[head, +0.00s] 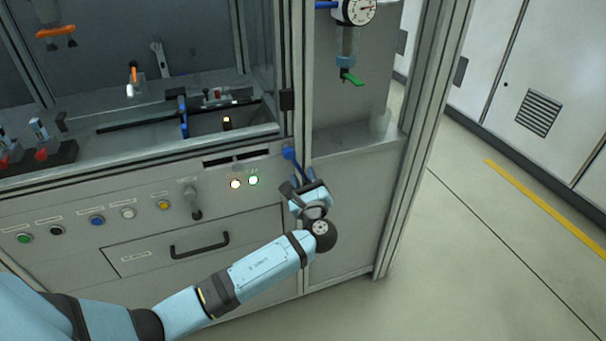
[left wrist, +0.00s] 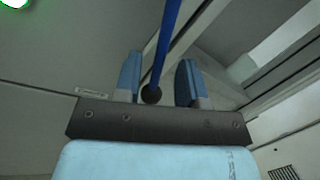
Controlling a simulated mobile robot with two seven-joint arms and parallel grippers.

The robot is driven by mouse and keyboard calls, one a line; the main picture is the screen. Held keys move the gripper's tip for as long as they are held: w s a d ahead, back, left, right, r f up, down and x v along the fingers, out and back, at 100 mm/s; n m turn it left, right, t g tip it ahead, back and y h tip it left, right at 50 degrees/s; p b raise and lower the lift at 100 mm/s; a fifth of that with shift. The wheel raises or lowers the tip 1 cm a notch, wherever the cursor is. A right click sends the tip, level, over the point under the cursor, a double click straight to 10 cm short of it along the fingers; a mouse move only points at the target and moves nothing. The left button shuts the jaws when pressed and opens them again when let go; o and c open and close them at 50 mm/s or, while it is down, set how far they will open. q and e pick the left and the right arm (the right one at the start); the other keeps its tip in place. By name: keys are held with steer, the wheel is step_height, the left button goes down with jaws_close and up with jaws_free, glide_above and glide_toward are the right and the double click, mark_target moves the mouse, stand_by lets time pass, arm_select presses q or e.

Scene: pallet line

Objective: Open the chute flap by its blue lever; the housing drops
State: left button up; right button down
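The blue lever (head: 291,156) is on the front of the machine, beside the upright post, and slants down to the right toward my left gripper (head: 304,185). In the left wrist view the lever's blue rod (left wrist: 168,32) runs down between the two light-blue fingers of the gripper (left wrist: 158,66). The rod's dark ball end (left wrist: 152,95) lies close to the palm. The fingers are apart, with a gap showing on each side of the rod. I cannot make out the chute flap or the housing for certain. My right gripper is not in view.
Left of the lever are a dark slot (head: 237,157) and two lit lamps (head: 244,182). A drawer with a black handle (head: 200,245) is below. The floor at right is clear.

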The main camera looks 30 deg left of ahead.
arm_select(q)
steer(key=p+v, duration=0.1)
steer(key=v, duration=1.1)
steer(key=shift+s, duration=0.2)
steer(key=shift+d, duration=0.1)
